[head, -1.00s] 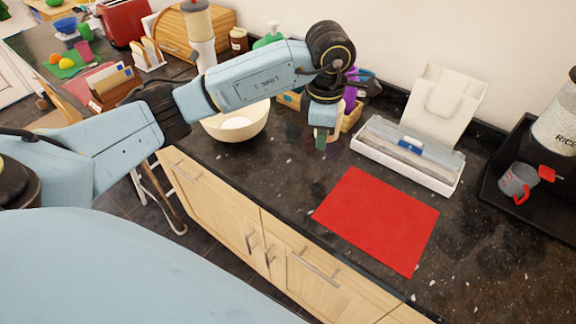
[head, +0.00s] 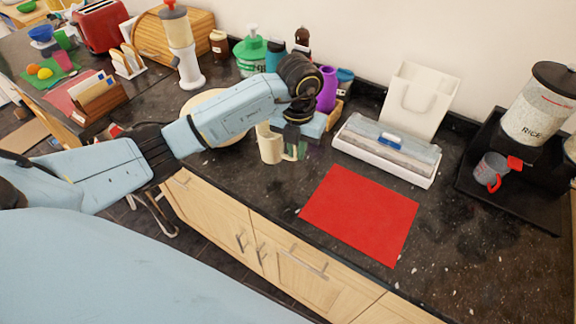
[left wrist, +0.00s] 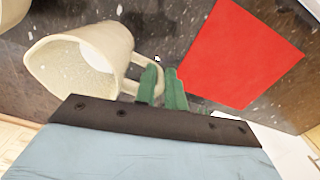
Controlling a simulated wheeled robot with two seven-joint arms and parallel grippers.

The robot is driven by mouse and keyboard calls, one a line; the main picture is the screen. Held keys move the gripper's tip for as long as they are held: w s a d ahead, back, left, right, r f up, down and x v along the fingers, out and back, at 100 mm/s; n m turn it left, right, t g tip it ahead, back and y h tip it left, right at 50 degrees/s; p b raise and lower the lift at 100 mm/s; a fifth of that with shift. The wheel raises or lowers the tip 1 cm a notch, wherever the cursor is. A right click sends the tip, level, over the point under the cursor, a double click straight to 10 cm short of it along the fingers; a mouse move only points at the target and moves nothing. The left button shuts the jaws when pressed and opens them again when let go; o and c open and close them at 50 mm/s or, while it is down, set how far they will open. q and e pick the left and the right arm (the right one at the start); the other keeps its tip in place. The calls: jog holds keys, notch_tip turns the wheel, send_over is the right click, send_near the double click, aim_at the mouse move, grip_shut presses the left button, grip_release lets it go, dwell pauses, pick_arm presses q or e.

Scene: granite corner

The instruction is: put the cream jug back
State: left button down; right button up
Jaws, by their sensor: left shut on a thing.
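The cream jug (head: 269,144) is beside my left gripper (head: 297,150), over the dark counter in front of the tray. In the left wrist view the jug (left wrist: 85,62) is large, with its open mouth toward the left and its handle toward the right. The green fingers of my left gripper (left wrist: 163,86) are shut on the jug's handle. I cannot tell how far the jug is above the counter. My right gripper is not in view.
A flat red mat (head: 360,214) lies right of the jug, with bare counter around it. Behind it is a white box (head: 385,160). A cream bowl (head: 190,104) is mostly hidden behind my left arm. A grey mug (head: 490,170) stands on a black tray (head: 510,208).

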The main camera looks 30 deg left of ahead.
pick_arm(q)
jog(key=shift+f, duration=3.3)
jog(key=shift+f, duration=0.15)
jog(key=c, duration=1.5)
grip_release()
notch_tip(320, 180, up, 12)
jog(key=shift+r+b, duration=0.15)
jog(key=shift+b, duration=0.25)
jog(key=shift+d, duration=0.1)
